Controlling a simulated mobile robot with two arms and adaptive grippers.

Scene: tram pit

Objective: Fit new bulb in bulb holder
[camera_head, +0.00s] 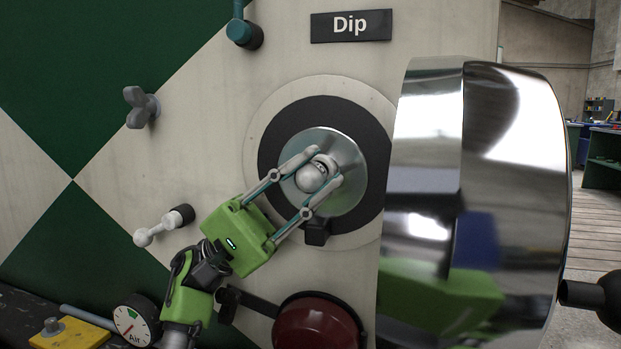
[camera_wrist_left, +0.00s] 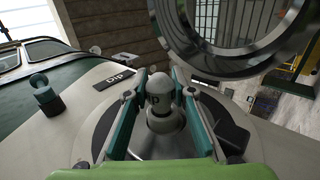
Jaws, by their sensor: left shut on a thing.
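A pale, rounded bulb (camera_head: 311,178) is between the fingertips of my left gripper (camera_head: 314,172), in front of the round metal reflector plate (camera_head: 345,190) of the lamp. The gripper is shut on the bulb. The bulb holder is mostly hidden behind the bulb. In the left wrist view the bulb (camera_wrist_left: 159,84) stands between the two fingers, above a pale round base that seems to be the holder (camera_wrist_left: 165,122). I cannot tell whether the bulb is seated. My right gripper is not in view.
The shiny chrome lamp cover (camera_head: 430,130) hangs open close to the right of the gripper. A "Dip" label (camera_head: 350,25) is above. A grey wing knob (camera_head: 140,107), a white-handled lever (camera_head: 163,225), a red round part (camera_head: 317,322) and an air gauge (camera_head: 136,320) surround the arm.

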